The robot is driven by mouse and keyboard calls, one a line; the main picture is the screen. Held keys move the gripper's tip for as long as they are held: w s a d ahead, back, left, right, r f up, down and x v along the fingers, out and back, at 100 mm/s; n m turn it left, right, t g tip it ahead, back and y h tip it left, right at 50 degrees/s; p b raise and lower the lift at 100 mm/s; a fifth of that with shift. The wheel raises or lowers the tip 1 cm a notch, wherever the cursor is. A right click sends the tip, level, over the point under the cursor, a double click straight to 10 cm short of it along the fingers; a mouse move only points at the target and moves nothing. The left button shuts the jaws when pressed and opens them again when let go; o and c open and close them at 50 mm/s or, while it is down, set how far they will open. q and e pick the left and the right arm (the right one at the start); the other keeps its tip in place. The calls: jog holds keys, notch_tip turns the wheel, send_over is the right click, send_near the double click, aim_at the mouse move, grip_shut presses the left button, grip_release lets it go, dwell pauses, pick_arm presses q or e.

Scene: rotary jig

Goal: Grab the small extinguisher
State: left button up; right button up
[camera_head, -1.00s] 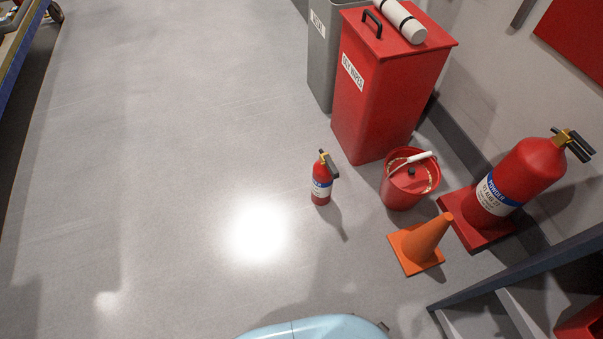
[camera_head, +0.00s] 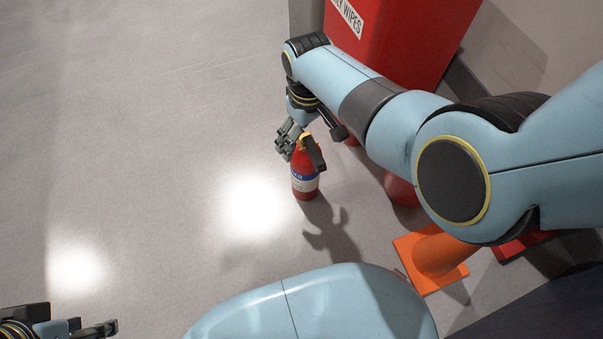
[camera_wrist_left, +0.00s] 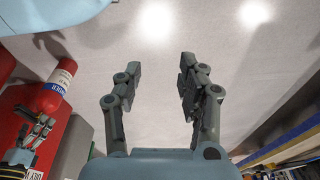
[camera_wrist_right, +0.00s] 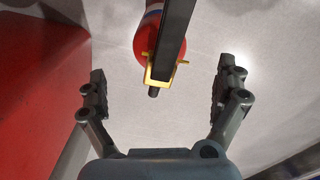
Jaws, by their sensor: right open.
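The small extinguisher (camera_head: 305,183) is red with a blue and white label, and stands upright on the floor in the head view. My right gripper (camera_head: 289,138) is open beside its top. In the right wrist view, the extinguisher's black lever and brass fitting (camera_wrist_right: 160,70) lie between the spread fingers (camera_wrist_right: 162,88), apart from both. The extinguisher also shows at the left in the left wrist view (camera_wrist_left: 45,98). My left gripper (camera_head: 100,328) is at the bottom left of the head view; its fingers (camera_wrist_left: 160,80) are spread and empty.
A red wipes bin (camera_head: 395,40) stands behind my right arm. A red bucket (camera_head: 400,190) is mostly hidden by that arm. The floor left of the extinguisher is clear.

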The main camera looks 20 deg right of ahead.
aim_at(307, 163)
notch_tip(307, 163, down, 3)
jog(key=shift+f+b, duration=0.1)
jog(key=shift+b, duration=0.9)
pick_arm(q)
notch_tip(307, 163, up, 4)
jog(key=w+d+f+t+b, duration=0.1)
jog(key=w+d+t+b, duration=0.1)
jog(key=w, duration=0.1)
pick_arm(e)
jog(key=shift+s+f, duration=0.1)
jog(key=shift+f, duration=1)
jog(key=shift+f+b, duration=0.95)
jog(key=shift+b, duration=0.2)
jog(key=shift+f+b, duration=0.45)
pick_arm(q)
jog(key=f+t, duration=0.1)
jog(key=w+f+t, duration=0.1)
jog(key=f+t, duration=0.1)
jog(key=w+f+t, duration=0.1)
jog(key=f, duration=0.1)
jog(key=shift+w+f+t+h, duration=0.1)
jog(key=shift+t+h, duration=0.2)
pick_arm(e)
jog(key=shift+w, duration=0.2)
jog(key=shift+c, duration=0.3)
